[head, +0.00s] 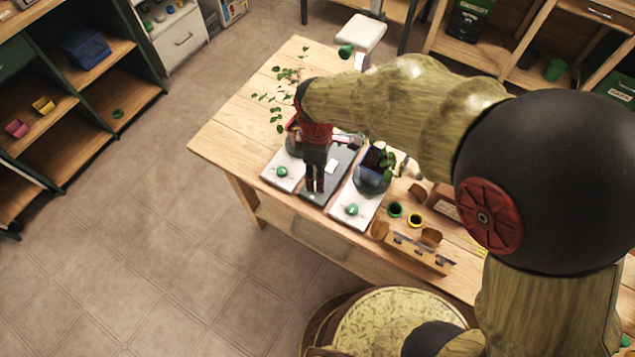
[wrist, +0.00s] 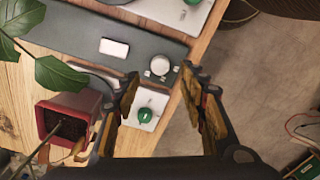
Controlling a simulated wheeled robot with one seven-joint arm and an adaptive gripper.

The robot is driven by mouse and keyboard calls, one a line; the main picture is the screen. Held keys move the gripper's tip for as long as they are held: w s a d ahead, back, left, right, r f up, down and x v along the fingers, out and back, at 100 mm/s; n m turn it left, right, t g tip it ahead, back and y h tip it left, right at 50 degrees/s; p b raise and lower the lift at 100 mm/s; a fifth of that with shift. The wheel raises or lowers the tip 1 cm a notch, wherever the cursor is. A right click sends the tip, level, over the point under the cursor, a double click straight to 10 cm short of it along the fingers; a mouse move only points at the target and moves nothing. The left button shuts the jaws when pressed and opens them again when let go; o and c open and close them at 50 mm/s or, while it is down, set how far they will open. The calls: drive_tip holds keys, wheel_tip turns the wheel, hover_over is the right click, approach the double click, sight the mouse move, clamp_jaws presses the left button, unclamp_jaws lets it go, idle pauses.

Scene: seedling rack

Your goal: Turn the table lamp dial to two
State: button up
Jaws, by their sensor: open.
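A pale round dial (wrist: 160,66) sits on a dark grey panel (wrist: 75,35) beside a white rectangle (wrist: 115,47) in the wrist view. I cannot read any numbers on it. The panel (head: 342,166) also shows in the head view, between two white plates with green knobs (head: 282,171) (head: 351,209). My gripper (wrist: 160,70) is open and points down at the panel's end. Its fingertips appear on either side of the pale dial, with no clear contact; their height above it is hard to tell. In the head view my gripper (head: 315,188) hides part of the panel.
A red pot (wrist: 62,118) with a leafy plant stands close beside my gripper. A dark round-based item (head: 374,176) stands over the right plate. Open floor (head: 150,230) borders the table's front.

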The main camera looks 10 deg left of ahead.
wheel_tip(320, 180, down, 5)
drive_tip(key=shift+f+b, duration=0.2)
drive_tip(key=shift+b, duration=0.55)
drive_tip(key=shift+c, duration=1.4)
drive_tip(key=c, duration=0.8)
clamp_jaws()
